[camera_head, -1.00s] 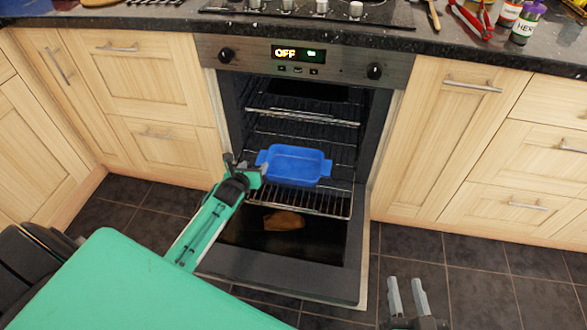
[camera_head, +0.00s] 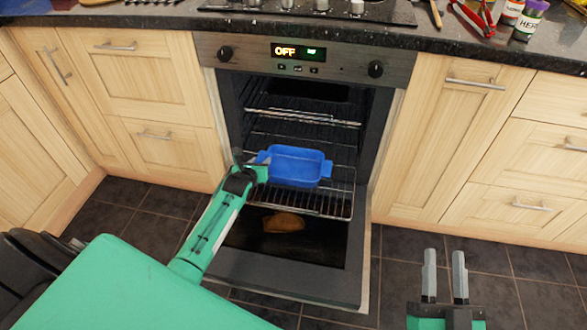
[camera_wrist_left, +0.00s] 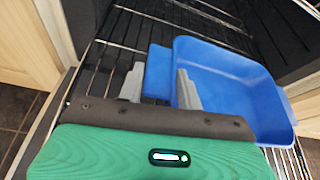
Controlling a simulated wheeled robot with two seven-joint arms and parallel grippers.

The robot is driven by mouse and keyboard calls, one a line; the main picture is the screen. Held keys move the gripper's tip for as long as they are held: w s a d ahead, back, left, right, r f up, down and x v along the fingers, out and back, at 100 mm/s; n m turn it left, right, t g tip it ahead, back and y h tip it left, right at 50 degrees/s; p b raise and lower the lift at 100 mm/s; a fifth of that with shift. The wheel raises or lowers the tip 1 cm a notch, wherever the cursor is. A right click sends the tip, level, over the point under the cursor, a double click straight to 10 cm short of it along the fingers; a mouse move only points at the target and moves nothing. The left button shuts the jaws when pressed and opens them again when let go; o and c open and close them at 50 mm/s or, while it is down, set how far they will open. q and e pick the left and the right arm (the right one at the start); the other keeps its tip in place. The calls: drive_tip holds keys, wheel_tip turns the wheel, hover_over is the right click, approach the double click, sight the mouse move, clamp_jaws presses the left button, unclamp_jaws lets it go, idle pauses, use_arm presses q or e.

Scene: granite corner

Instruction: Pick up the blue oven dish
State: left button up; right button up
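The blue oven dish (camera_head: 297,168) sits on the lower wire rack (camera_head: 325,202) inside the open oven. My left gripper (camera_head: 252,162) is at the left end of the dish. In the left wrist view, the dish (camera_wrist_left: 235,85) is at the right, with its handle tab showing between the two spread fingers of that gripper (camera_wrist_left: 160,88). One finger is outside the tab and the other overlaps the dish's wall. I cannot tell whether either finger touches it. My right gripper (camera_head: 445,278) is open and empty, low over the floor at the right.
An upper rack (camera_head: 300,117) is above the dish. Wooden cabinets (camera_head: 455,140) flank the oven. The floor at the right is clear.

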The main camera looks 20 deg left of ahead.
use_arm(q)
clamp_jaws()
drive_tip(key=shift+r, duration=0.15)
